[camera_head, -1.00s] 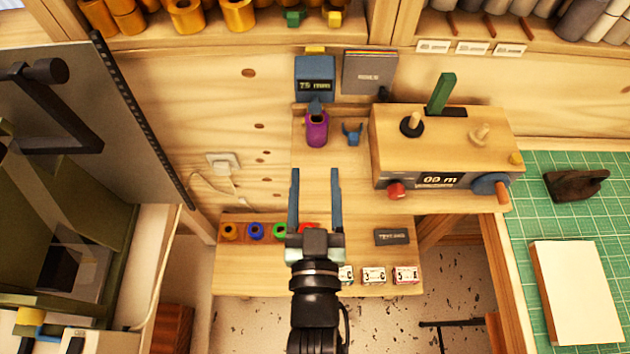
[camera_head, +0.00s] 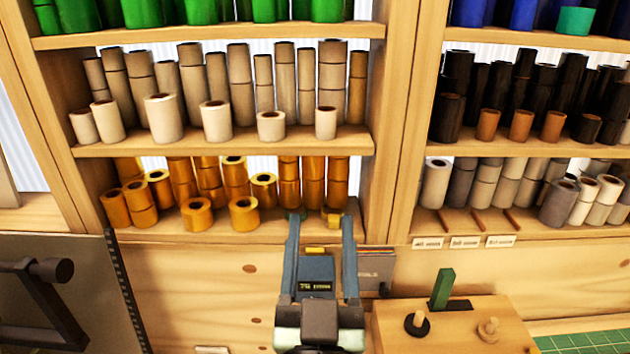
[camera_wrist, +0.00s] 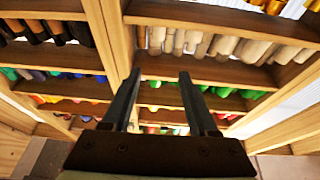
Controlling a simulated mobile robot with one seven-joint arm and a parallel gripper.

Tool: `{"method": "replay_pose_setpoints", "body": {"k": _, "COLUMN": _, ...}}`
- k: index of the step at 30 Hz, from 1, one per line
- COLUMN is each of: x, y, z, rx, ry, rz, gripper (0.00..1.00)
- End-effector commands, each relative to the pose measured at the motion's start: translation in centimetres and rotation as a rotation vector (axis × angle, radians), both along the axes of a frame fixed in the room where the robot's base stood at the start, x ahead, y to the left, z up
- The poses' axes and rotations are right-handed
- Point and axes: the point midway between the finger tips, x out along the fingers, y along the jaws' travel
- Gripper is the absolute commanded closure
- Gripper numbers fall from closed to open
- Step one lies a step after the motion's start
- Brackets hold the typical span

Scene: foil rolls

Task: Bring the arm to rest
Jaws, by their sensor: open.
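My gripper (camera_head: 321,232) is in the lower middle of the head view, in front of the wooden panel and the lower edge of the shelves. Its two blue-grey fingers stand apart with nothing between them. In the wrist view my gripper (camera_wrist: 156,92) is also open and empty, with shelves of rolls beyond the fingers. Behind the fingers in the head view is a blue device with a small dark display (camera_head: 316,287), partly hidden by my gripper.
Shelves hold gold rolls (camera_head: 244,214), beige rolls (camera_head: 163,118), green rolls and dark rolls. A wooden box (camera_head: 455,325) with a green upright lever (camera_head: 442,288) and two pegs stands at lower right. A grey panel with a dark handle (camera_head: 50,270) is at lower left.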

Motion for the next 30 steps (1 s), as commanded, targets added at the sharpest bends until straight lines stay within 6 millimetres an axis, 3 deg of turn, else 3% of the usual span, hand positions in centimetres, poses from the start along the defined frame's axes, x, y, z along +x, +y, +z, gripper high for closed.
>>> {"method": "replay_pose_setpoints", "body": {"k": 1, "x": 0.0, "y": 0.0, "z": 3.9, "rx": 0.000, "ry": -0.068, "rz": 0.000, "gripper": 0.41}}
{"method": "replay_pose_setpoints", "body": {"k": 6, "x": -2.2, "y": 0.1, "z": 14.8, "rx": -0.003, "ry": -0.243, "rz": 0.005, "gripper": 0.41}}
{"method": "replay_pose_setpoints", "body": {"k": 10, "x": -5.0, "y": 0.3, "z": 21.0, "rx": -0.010, "ry": -0.352, "rz": 0.011, "gripper": 0.41}}
{"method": "replay_pose_setpoints", "body": {"k": 15, "x": -7.8, "y": 0.6, "z": 25.3, "rx": -0.018, "ry": -0.434, "rz": 0.018, "gripper": 0.41}}
{"method": "replay_pose_setpoints", "body": {"k": 19, "x": -8.5, "y": 0.6, "z": 25.9, "rx": -0.021, "ry": -0.453, "rz": 0.019, "gripper": 0.41}}
{"method": "replay_pose_setpoints", "body": {"k": 22, "x": -8.6, "y": 0.6, "z": 24.9, "rx": -0.021, "ry": -0.453, "rz": 0.019, "gripper": 0.41}}
{"method": "replay_pose_setpoints", "body": {"k": 26, "x": -8.5, "y": 0.6, "z": 22.1, "rx": -0.021, "ry": -0.452, "rz": 0.019, "gripper": 0.41}}
{"method": "replay_pose_setpoints", "body": {"k": 30, "x": -8.5, "y": 0.6, "z": 17.8, "rx": -0.020, "ry": -0.452, "rz": 0.020, "gripper": 0.41}}
